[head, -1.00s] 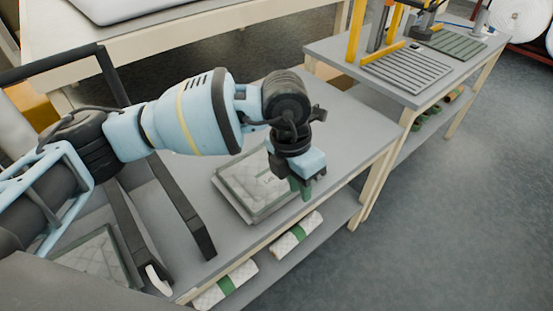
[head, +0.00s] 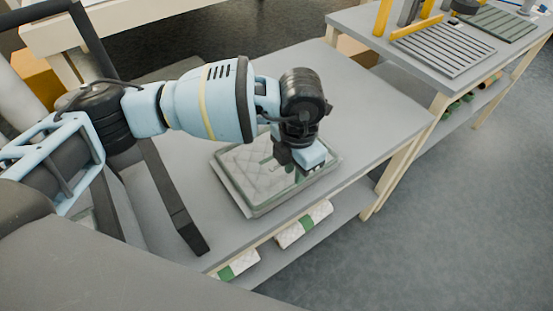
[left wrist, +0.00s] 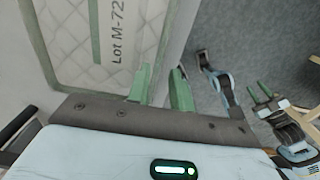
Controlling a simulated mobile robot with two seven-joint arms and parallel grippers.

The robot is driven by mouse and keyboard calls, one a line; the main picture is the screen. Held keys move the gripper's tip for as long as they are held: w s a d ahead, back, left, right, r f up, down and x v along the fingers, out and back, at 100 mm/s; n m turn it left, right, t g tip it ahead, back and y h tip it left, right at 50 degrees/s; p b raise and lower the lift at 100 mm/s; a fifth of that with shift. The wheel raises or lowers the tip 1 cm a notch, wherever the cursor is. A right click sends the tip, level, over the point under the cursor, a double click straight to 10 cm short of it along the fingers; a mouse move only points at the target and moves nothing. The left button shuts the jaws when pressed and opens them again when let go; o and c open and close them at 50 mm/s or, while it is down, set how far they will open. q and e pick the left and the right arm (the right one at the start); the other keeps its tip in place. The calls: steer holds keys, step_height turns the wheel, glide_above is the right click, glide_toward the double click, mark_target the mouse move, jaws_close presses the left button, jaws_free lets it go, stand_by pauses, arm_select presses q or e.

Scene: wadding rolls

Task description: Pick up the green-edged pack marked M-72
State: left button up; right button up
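The green-edged pack (head: 243,171) is a flat, quilted pale pack lying on the grey table. In the left wrist view the pack (left wrist: 75,45) fills the upper left, and its printing reads "Lot M-72" beside a green stripe. My left gripper (head: 298,174) is over the right part of the pack and hides some of it. In the left wrist view its two green fingers (left wrist: 160,88) stand apart at the pack's edge, one over the pack and one beyond it. I cannot tell whether they touch it. My right gripper (left wrist: 275,96) shows at the right with its green fingers apart, empty.
Rolls with green bands (head: 304,224) lie on the shelf under the table (head: 375,110). A second table with a slatted grey plate (head: 443,49) and yellow posts stands at the back right. The tabletop behind the pack is bare. Open floor (head: 440,210) lies to the right.

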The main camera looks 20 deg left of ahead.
mark_target(293, 185)
arm_select(q)
step_height(293, 185, down, 5)
steer(key=shift+r, duration=0.1)
steer(key=shift+c, duration=0.3)
jaws_close()
